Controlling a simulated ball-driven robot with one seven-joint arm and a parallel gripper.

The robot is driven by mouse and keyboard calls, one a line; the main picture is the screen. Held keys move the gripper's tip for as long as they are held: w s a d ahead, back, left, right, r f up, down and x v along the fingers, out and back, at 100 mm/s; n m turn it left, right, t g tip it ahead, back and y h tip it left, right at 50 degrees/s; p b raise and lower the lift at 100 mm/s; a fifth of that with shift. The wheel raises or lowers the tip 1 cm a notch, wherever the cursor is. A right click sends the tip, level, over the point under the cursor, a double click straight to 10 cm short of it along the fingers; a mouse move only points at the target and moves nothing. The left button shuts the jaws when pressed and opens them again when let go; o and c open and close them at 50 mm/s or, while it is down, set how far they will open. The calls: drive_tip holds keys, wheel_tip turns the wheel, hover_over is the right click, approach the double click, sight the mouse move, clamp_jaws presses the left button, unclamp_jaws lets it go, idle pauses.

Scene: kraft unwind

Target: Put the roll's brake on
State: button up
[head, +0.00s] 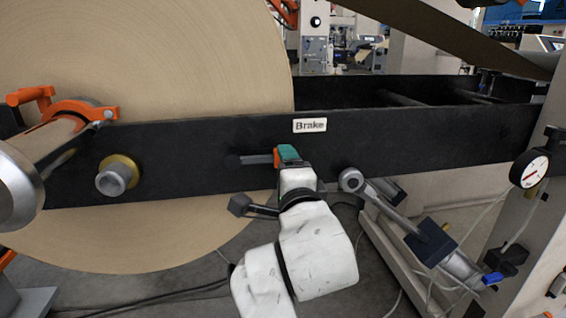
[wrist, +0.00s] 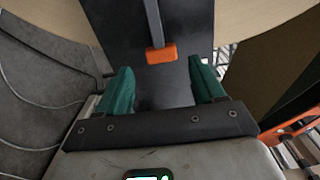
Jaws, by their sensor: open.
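The brake lever (head: 257,159) is a thin grey bar lying roughly level against the black side beam, below and left of the white "Brake" label (head: 310,125). Its orange end (wrist: 161,54) faces my gripper in the wrist view. My gripper (head: 287,154) is open and empty, with its green fingers close to the lever's end. In the wrist view the fingers (wrist: 161,66) stand on either side of the orange end, with gaps on both sides. The orange end lies near the level of the fingertips; I cannot tell whether it is between them in depth. In the head view my gripper partly hides it.
The large kraft roll (head: 190,60) stands behind the black beam (head: 410,148). An orange clamp (head: 75,108) and a brass-collared stub (head: 117,176) are at the left. A cylinder (head: 430,240) and a dial gauge (head: 529,168) are at the right.

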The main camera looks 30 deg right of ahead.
drive_tip(key=v, duration=0.6)
drive_tip(key=shift+s, duration=0.25)
